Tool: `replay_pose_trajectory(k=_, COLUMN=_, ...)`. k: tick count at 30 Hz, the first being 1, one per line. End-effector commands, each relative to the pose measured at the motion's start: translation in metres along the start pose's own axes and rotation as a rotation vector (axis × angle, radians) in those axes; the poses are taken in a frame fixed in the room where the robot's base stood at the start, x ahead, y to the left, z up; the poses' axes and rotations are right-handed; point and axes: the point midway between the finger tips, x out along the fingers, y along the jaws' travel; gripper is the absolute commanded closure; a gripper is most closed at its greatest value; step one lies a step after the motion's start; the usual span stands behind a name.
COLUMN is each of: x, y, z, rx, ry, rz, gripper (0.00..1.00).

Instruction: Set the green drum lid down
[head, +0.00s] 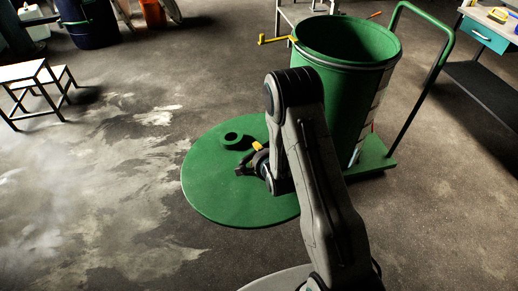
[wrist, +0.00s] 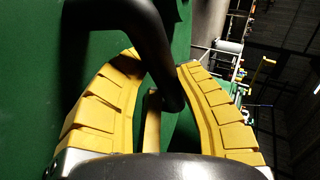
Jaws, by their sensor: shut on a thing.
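The green drum lid (head: 215,185) is a broad flat disc in front of and left of the green drum (head: 350,110). My gripper (head: 247,162) is over the lid. In the wrist view its yellow finger pads (wrist: 160,63) are either side of a dark bar handle (wrist: 158,45), with the lid's green face (wrist: 35,70) beyond. I am holding the lid by this handle. My arm hides the lid's right part. I cannot tell how high the lid is above the floor. The drum is open at the top.
The drum stands upright on a green trolley (head: 378,160) with a tall push handle. A yellow lever (head: 275,40) sticks out at the drum's rim. A white stool (head: 30,75) is at far left, a workbench (head: 490,35) at far right. Stained floor (head: 90,190) to the left is clear.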

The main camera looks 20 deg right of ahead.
Motion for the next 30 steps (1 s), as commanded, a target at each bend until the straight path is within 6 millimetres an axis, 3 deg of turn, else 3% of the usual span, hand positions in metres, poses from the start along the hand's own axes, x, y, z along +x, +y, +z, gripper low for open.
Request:
replay_pose_trajectory(k=1, x=-0.006, y=-0.012, z=-0.003, rx=0.0, ry=0.002, rz=-0.008, gripper=1.0)
replay_pose_trajectory(k=9, x=-0.019, y=-0.025, z=-0.006, rx=0.0, ry=0.002, rz=-0.008, gripper=1.0)
replay_pose_trajectory(k=30, x=-0.031, y=-0.039, z=-0.01, rx=0.0, ry=0.003, rz=-0.01, gripper=1.0)
